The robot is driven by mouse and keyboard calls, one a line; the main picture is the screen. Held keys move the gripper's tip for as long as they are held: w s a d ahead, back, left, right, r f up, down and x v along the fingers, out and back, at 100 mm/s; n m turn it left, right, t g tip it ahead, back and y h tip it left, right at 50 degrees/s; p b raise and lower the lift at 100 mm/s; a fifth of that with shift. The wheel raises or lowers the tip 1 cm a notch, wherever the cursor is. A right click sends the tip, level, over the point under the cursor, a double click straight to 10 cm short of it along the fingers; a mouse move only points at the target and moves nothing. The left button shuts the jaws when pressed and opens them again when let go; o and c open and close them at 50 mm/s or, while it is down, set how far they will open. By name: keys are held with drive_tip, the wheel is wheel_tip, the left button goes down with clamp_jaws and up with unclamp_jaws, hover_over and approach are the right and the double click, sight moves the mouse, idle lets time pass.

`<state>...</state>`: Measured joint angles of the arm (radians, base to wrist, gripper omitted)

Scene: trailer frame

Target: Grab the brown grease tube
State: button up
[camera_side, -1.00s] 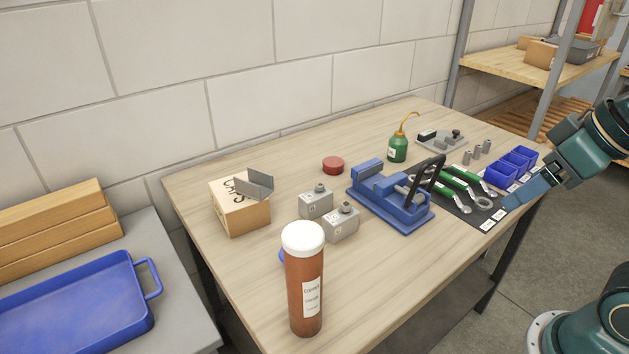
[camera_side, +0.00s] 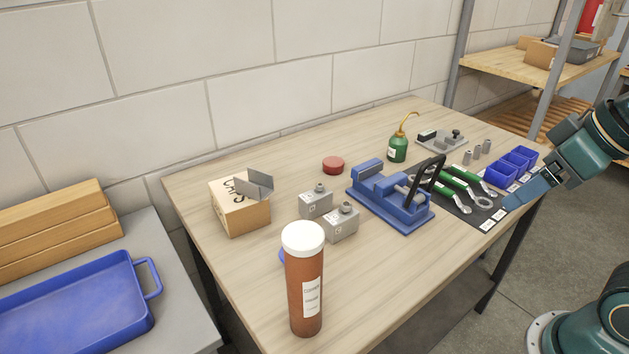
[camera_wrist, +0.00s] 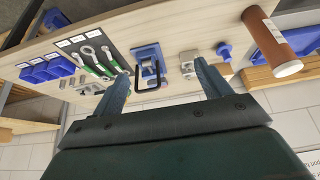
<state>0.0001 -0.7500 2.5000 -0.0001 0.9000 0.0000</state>
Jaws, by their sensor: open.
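The brown grease tube (camera_side: 304,285) stands upright at the front of the wooden table, with a white cap and a white label. It also shows in the wrist view at the upper right, as a brown cylinder (camera_wrist: 269,36) with its white end toward the camera. My gripper (camera_side: 512,203) is at the right of the side view, far from the tube, by the table's right edge. In the wrist view my gripper (camera_wrist: 160,82) has its two fingers wide apart with nothing held between them.
A blue vise (camera_side: 393,196) stands mid-table, with grey metal blocks (camera_side: 341,223) between it and the tube. A cardboard box (camera_side: 240,209), a red lid (camera_side: 333,165), a green oil can (camera_side: 397,148), wrenches on a black mat (camera_side: 465,208) and blue bins (camera_side: 501,177) are around. A blue tray (camera_side: 80,300) lies left.

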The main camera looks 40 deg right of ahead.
idle(0.3)
drive_tip(key=n+g+y, duration=0.4)
drive_tip(key=n, duration=1)
approach(318, 230)
drive_tip(key=f, duration=0.1)
drive_tip(key=shift+w+a+f, duration=0.1)
drive_tip(key=shift+w, duration=0.05)
drive_tip(key=shift+f, duration=0.1)
drive_tip(key=shift+x, duration=4.2)
drive_tip(key=shift+a, duration=0.1)
